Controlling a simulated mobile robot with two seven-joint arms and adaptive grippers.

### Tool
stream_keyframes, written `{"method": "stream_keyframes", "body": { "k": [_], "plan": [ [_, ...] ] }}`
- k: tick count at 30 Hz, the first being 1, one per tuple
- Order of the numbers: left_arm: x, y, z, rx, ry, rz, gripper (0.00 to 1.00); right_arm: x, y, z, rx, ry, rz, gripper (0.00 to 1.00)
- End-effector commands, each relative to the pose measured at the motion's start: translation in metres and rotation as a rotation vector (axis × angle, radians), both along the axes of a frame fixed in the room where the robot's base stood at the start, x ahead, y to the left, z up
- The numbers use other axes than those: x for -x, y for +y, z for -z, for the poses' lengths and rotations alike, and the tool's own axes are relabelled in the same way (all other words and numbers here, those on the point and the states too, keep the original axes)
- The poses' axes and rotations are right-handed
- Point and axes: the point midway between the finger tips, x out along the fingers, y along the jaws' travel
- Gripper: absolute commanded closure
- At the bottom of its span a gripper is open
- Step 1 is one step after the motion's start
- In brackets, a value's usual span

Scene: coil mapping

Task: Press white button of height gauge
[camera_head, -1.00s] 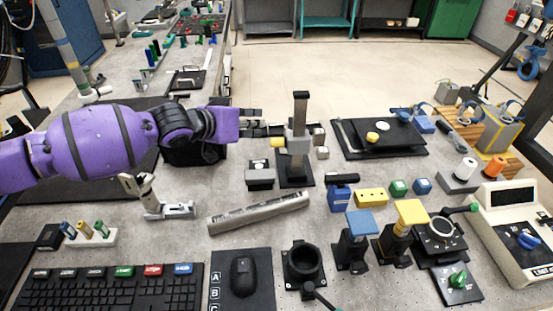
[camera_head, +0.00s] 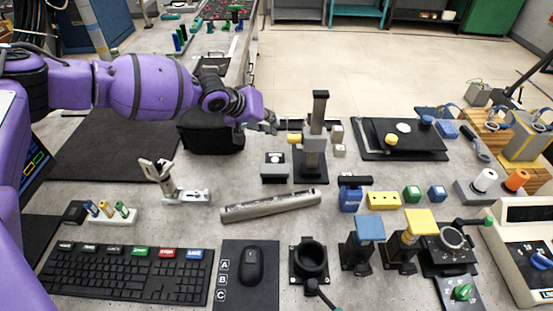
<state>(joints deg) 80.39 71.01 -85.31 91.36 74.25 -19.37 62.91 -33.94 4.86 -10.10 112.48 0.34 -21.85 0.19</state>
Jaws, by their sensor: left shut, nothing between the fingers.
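The height gauge (camera_head: 320,110) stands upright past the middle of the bench, with a dark column, a grey slider and a dark base. A small grey and black box (camera_head: 275,170) sits just left of its base, with a round white button (camera_head: 276,157) on it. The button is in plain view, but I cannot tell whether it is pressed in. My left gripper (camera_head: 271,124) is shut and empty, above and behind the box and left of the column, pointing right. It appears apart from the gauge. My right gripper is not in view.
A yellow knob (camera_head: 294,138) sticks out left of the slider. A long grey bar (camera_head: 271,205) lies in front of the box. A black plate (camera_head: 403,143) lies to the right. A black case (camera_head: 211,135) sits under my left arm.

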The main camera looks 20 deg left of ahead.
Motion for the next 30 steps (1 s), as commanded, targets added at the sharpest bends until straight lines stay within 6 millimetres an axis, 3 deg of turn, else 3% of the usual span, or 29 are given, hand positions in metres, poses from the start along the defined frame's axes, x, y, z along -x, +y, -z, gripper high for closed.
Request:
{"method": "stream_keyframes", "body": {
  "k": [7, 19, 30],
  "plan": [
    [0.000, 0.000, 0.013, 0.000, 0.003, 0.000, 1.00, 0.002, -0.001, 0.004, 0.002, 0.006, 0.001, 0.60],
    [0.001, -0.001, 0.070, -0.001, 0.005, 0.002, 1.00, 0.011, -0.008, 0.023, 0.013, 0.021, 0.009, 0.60],
    [0.000, 0.000, 0.088, 0.000, -0.002, 0.001, 1.00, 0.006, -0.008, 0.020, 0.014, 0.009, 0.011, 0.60]
  ]
}}
